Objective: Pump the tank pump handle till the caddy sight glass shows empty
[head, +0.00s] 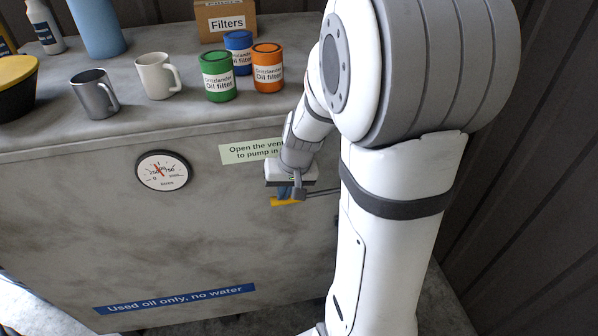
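A large grey tank (215,240) fills the middle of the head view. My gripper (287,193) is at the tank's front face, just below a pale green label (240,152) that is partly covered by my arm. A small yellow part (283,202) shows directly beneath the gripper, with a bit of blue between. A thin dark rod (322,193) runs right from the gripper and passes behind my arm. I cannot tell whether the fingers are shut on any of these. A round dial (162,170) with a red needle is on the tank front. I cannot make out a pump handle or caddy sight glass.
On the tank top are a metal mug (94,94), a white mug (155,76), green (218,77), blue (238,52) and orange (268,68) filter cans, and a Filters box (225,22). A dark ribbed wall (545,170) stands at right.

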